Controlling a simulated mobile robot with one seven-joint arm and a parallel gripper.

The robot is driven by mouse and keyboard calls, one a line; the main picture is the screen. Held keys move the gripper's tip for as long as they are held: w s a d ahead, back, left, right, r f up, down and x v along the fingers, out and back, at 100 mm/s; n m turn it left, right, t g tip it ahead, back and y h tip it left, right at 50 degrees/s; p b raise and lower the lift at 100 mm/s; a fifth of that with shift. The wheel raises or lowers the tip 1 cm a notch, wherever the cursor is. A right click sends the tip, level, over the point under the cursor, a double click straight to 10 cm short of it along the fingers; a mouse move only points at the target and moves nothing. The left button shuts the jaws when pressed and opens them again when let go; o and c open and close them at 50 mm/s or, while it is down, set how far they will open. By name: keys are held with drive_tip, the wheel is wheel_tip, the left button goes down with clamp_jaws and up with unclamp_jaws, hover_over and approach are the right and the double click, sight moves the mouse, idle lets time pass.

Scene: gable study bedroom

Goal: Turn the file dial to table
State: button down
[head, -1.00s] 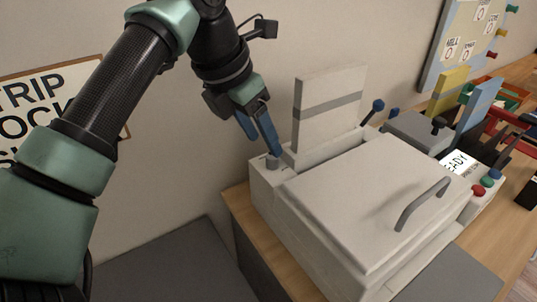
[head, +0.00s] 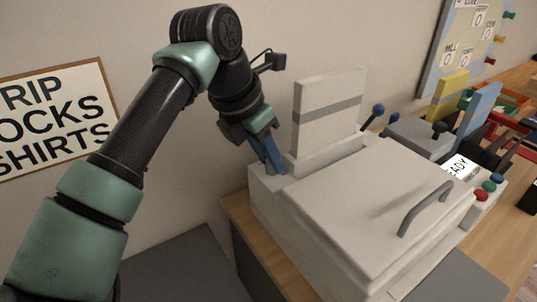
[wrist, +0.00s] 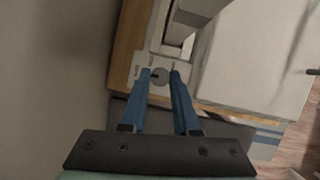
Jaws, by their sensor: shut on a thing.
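The file dial (wrist: 160,76) is a small round grey knob on a pale label plate at the back left corner of the white machine (head: 350,190). In the wrist view it sits between the two blue fingertips of my gripper (wrist: 161,73), which is shut on it from above. The small print beside the dial is too small to read. In the head view the blue fingers of my gripper (head: 276,170) reach down to that corner and hide the dial.
An upright white panel with a grey stripe (head: 328,105) stands close right of my gripper. The lid has a grey handle (head: 425,208). A lit display (head: 459,166) and coloured buttons (head: 488,187) are at the right. The wall is close on the left.

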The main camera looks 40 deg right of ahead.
drive_tip(key=shift+r+p, duration=0.1)
drive_tip(key=shift+p, duration=0.25)
drive_tip(key=shift+r+m+g+p, duration=0.2)
drive_tip(key=shift+m+g+p, duration=0.1)
drive_tip(key=shift+m+p, duration=0.75)
drive_tip(key=m+g+p, duration=0.1)
drive_tip(key=m+p, duration=0.2)
drive_tip(key=p, duration=0.1)
drive_tip(key=shift+w, duration=0.15)
drive_tip(key=m+p, duration=0.1)
drive_tip(key=m, duration=0.1)
drive_tip(key=m+g+y+p, duration=0.1)
drive_tip(key=p, duration=0.1)
drive_tip(key=shift+w+d+f+m+g, duration=0.1)
drive_tip(key=shift+w+m+g, duration=0.05)
drive_tip(key=shift+m+g, duration=0.2)
drive_tip(key=shift+f+m+g+y+p, duration=0.1)
drive_tip(key=shift+m+g+y+p, duration=0.35)
drive_tip(key=shift+m, duration=1.05)
drive_tip(key=c, duration=0.7)
unclamp_jaws()
drive_tip(key=shift+o, duration=0.2)
